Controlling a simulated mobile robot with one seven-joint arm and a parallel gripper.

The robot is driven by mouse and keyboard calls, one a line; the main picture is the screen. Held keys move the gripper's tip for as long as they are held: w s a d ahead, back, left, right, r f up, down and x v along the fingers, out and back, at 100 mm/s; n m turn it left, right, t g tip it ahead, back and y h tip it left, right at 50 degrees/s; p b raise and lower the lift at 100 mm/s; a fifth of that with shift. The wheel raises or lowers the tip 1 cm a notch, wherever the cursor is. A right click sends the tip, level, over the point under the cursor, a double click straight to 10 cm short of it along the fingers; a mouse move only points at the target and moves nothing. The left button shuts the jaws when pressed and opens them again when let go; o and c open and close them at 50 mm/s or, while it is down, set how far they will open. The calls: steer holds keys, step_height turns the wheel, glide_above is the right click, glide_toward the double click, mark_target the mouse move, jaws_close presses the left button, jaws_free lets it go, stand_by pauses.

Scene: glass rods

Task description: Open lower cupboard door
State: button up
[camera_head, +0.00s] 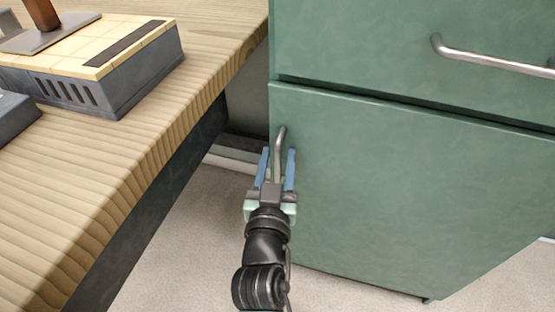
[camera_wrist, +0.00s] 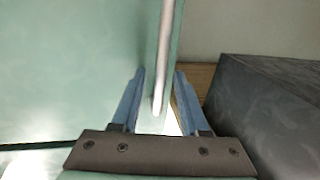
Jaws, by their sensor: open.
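The lower cupboard door (camera_head: 390,200) is a green panel below a green drawer front. It looks closed or nearly so; a small gap cannot be ruled out. Its grey metal bar handle (camera_head: 281,135) stands upright near the door's left edge. My gripper (camera_head: 279,151) has its blue fingers open, one on each side of the handle. In the wrist view, the handle (camera_wrist: 164,50) runs down between the fingertips of my gripper (camera_wrist: 160,73), with space visible beside it. The handle's lower end is partly hidden by my gripper in the head view.
The green upper drawer (camera_head: 380,40) has a horizontal metal handle (camera_head: 490,60). A wooden worktop (camera_head: 150,150) with a dark side stands close on the left, holding a grey tile-topped device (camera_head: 100,75). Pale floor (camera_head: 190,250) is clear below the cupboard and worktop.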

jaws_close()
stand_by(1.4)
